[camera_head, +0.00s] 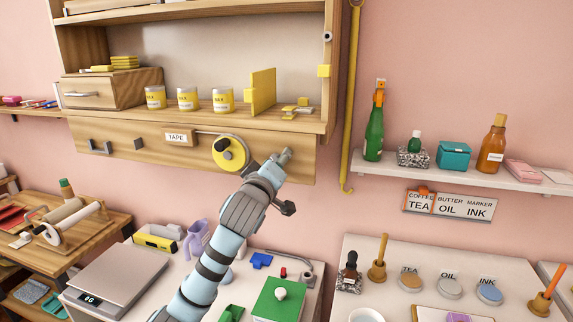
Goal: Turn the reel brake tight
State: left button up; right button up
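A tape reel (231,154) is mounted on the front of the wooden wall cabinet, beside a sign reading TAPE (176,137). It shows a yellow disc and a dark centre. A thin rod runs above it from the sign. I cannot make out the brake as a separate part. My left arm rises from the bottom, and its gripper end (284,178) is just right of the reel, in front of the cabinet's lower board. It looks apart from the reel. The fingers are small and partly hidden by the wrist, so their opening is unclear. My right gripper is not in view.
Above the reel, a shelf holds several tins (188,99) and a yellow upright panel (263,91). A yellow pole (350,100) hangs right of the cabinet. A bottle shelf (450,176) is at right.

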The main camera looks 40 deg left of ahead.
pick_arm(q)
jog(key=shift+s+a+r, duration=0.15)
jog(key=shift+s+a, duration=0.1)
jog(key=shift+s, duration=0.2)
jog(key=shift+a, duration=0.25)
jog(key=c, duration=0.5)
jog(key=shift+d, duration=0.1)
grip_shut()
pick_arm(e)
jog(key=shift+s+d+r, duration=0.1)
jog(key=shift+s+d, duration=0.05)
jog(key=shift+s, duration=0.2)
